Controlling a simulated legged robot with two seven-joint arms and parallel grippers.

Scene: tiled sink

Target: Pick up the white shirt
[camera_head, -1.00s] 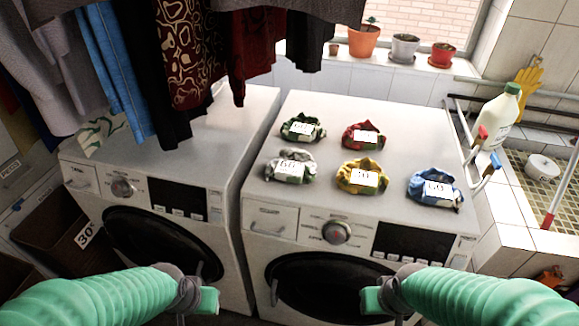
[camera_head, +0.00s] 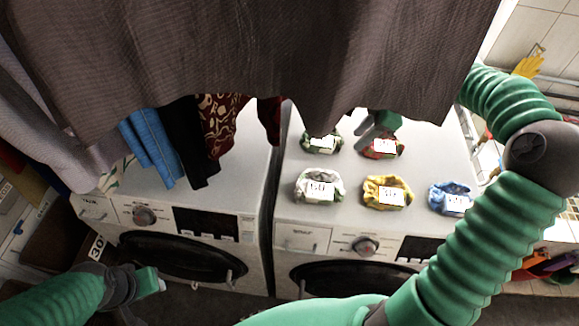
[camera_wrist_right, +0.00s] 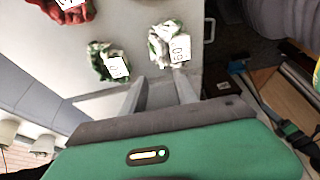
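The white shirt (camera_head: 319,188) is a small folded bundle with a number label, lying on top of the right washing machine at front left of the group. It also shows in the right wrist view (camera_wrist_right: 168,45), beyond my fingertips. My right gripper (camera_head: 368,138) is above the machine top, near the red bundle (camera_head: 381,147), partly hidden by the hanging cloth. In the right wrist view its two fingers (camera_wrist_right: 158,84) are apart with nothing between them. My left gripper (camera_head: 152,281) is low in front of the left machine; its finger gap is unclear.
A green bundle (camera_head: 322,143), a yellow bundle (camera_head: 388,192) and a blue bundle (camera_head: 451,198) lie around the shirt. Large dark grey hanging cloth (camera_head: 250,60) covers the upper view. The left machine's top (camera_head: 240,155) is partly bare.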

